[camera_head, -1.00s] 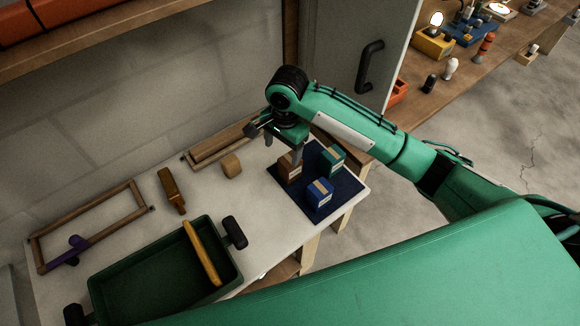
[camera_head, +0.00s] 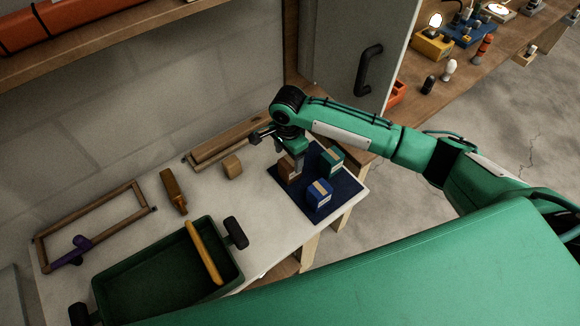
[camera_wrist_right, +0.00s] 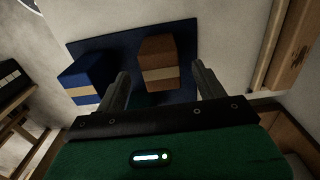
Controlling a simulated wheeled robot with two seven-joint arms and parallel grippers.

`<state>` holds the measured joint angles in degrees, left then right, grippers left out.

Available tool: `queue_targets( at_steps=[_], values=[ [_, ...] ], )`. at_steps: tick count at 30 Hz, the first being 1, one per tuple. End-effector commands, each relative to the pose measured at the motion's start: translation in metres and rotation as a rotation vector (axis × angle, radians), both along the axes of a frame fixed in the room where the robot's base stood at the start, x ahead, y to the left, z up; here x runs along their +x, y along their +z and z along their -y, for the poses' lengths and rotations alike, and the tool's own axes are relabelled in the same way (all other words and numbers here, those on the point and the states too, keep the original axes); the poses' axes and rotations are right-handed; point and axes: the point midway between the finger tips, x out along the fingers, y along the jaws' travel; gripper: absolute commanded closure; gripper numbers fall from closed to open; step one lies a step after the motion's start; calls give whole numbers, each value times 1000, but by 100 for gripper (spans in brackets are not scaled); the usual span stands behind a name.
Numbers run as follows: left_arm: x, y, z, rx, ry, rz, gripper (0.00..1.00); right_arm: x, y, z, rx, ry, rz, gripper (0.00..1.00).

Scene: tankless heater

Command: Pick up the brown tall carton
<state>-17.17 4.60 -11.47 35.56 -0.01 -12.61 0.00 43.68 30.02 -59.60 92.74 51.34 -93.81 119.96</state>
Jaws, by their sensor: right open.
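The brown tall carton (camera_head: 287,172) with a tan band stands on a dark blue mat (camera_head: 320,209), partly hidden by my right gripper in the head view. My right gripper (camera_head: 296,161) is just above and beside it. In the right wrist view the brown carton (camera_wrist_right: 158,62) shows between the two open fingers of the right gripper (camera_wrist_right: 163,84). Whether the fingers touch it cannot be told. My left gripper is not in view.
A teal carton (camera_head: 331,159) and a blue carton (camera_head: 319,193) stand close by on the mat. The blue carton also shows in the right wrist view (camera_wrist_right: 87,80). A tan block (camera_head: 232,166), wooden frame (camera_head: 92,222) and green crate (camera_head: 120,296) lie left.

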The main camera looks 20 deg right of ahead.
Motion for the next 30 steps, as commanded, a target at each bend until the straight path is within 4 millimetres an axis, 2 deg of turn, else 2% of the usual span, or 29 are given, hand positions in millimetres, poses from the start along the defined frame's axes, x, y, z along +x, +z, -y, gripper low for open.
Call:
queue_targets(
  at_steps=[4,9,16,17,24,30],
  values=[
    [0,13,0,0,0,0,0,2,-20,7,-4,-3,-3,29],
    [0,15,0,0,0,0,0,2,-40,6,-2,-1,0,29],
    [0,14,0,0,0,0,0,2,-42,6,-1,0,0,29],
    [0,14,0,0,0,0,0,2,-42,6,-1,0,0,31],
    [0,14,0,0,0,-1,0,2,-42,6,-1,0,0,78],
    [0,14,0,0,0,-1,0,2,-42,6,-1,-1,0,79]
  ],
)
